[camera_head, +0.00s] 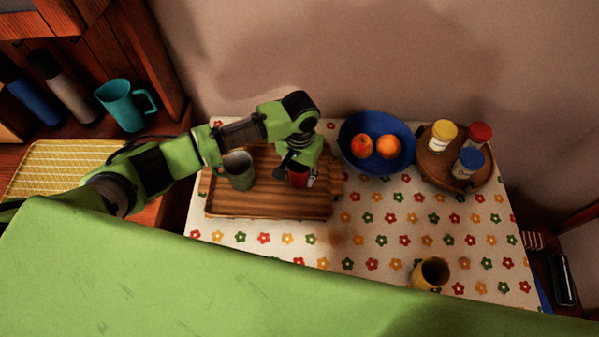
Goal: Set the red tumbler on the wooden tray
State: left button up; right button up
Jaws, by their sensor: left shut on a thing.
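The red tumbler (299,178) is at the right part of the wooden tray (265,207), upright as far as I can see. My left gripper (300,172) is shut on it from above and hides much of it. I cannot tell whether the tumbler's base touches the tray or is slightly above it. A grey-green cup (239,171) stands on the left part of the tray, apart from the tumbler. My right gripper is not in view.
A blue bowl (376,165) with two orange-red fruits stands right of the tray. A round brown tray (436,166) holds three jars. A yellow cup (430,274) stands near the front. A teal pitcher (122,105) is at the left. The flowered cloth's middle is clear.

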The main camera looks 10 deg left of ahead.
pick_arm(q)
jog(key=o, duration=1.1)
jog(key=shift+f, duration=0.1)
notch_tip(320, 180, up, 12)
jog(key=shift+b, duration=0.35)
